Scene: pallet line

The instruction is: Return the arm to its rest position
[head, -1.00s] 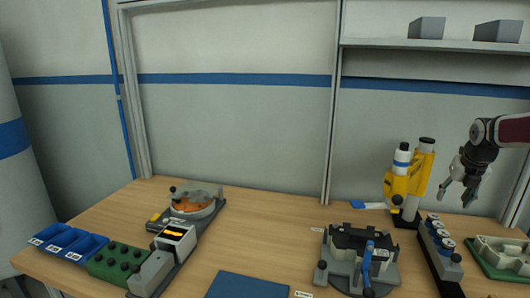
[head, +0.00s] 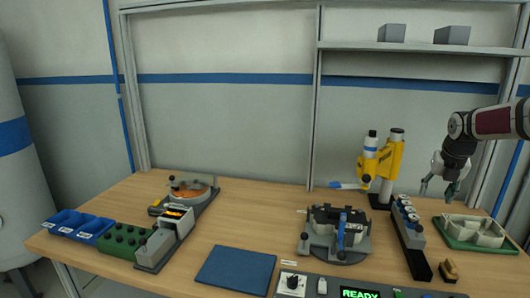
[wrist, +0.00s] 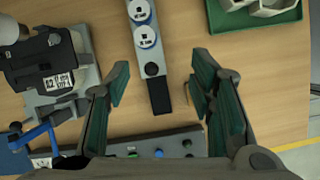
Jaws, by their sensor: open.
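My gripper (head: 439,188) is at the right of the head view, raised above the bench. Its fingers are apart with nothing between them. In the wrist view my gripper (wrist: 165,100) shows both fingers wide apart over the bench top. Below it are a black rack with round white-topped pieces (head: 408,222) and a green tray with a pale part (head: 448,243). The rack also shows in the wrist view (wrist: 152,68), as does a corner of the green tray (wrist: 280,20).
A yellow press (head: 388,160) stands behind the rack. A fixture with a blue lever (head: 335,255) is left of the rack. A small brown block (head: 449,271) and a control panel reading READY (head: 360,292) lie in front. A blue mat (head: 236,268) is clear. A shelf (head: 420,47) hangs above.

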